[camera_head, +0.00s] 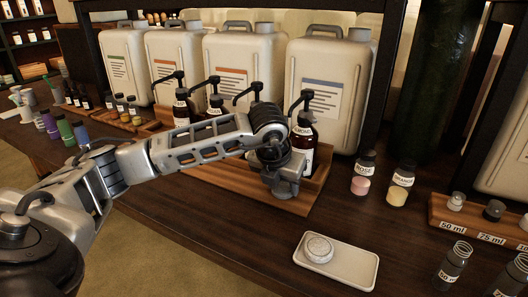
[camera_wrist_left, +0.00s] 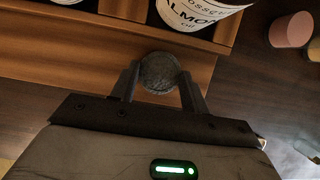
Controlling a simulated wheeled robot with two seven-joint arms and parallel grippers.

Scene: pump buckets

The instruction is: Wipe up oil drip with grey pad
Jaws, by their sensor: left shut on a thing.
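My left gripper (camera_head: 283,188) reaches in from the left, pointing down at the front of the wooden pump-bottle tray (camera_head: 222,177). In the left wrist view the gripper (camera_wrist_left: 158,85) is shut on a round dark grey pad (camera_wrist_left: 158,70), which sits between its fingertips over the tray's front part. The pad is hidden behind the gripper in the head view. The almond oil bottle (camera_wrist_left: 200,12) stands just beyond the pad; it also shows in the head view (camera_head: 304,135). I cannot make out an oil drip; the gripper and pad may cover it. My right gripper is not in view.
Large white canisters (camera_head: 328,92) stand behind the tray. Two small bottles, pink (camera_head: 361,184) and yellow (camera_head: 398,192), stand right of it. A pale dish (camera_head: 350,268) with a round tin (camera_head: 319,248) lies in front. The dark table between tray and dish is clear.

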